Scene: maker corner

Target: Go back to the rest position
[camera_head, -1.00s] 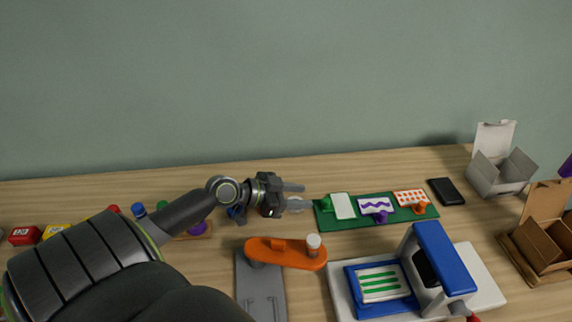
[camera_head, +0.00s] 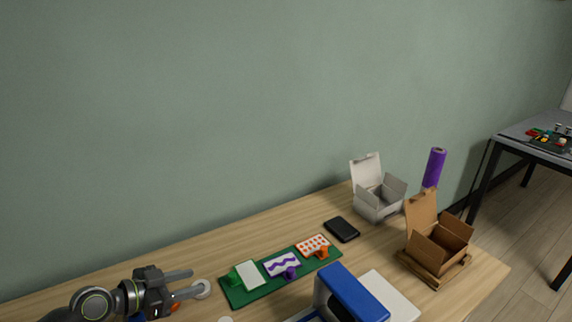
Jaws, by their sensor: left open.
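My left gripper (camera_head: 188,283) is at the lower left of the head view, above the wooden table (camera_head: 210,247). Its two fingers are apart and point right, with nothing seen between them. The fingertips are close to the left end of a green mat (camera_head: 262,291). My right gripper is not in the view.
The mat carries several stamps and cards. A black pad (camera_head: 342,230), an open white box (camera_head: 376,198), an open brown box (camera_head: 438,244) and a purple roll (camera_head: 434,168) stand to the right. A blue press (camera_head: 352,296) is at the bottom edge. A second table (camera_head: 520,132) is far right.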

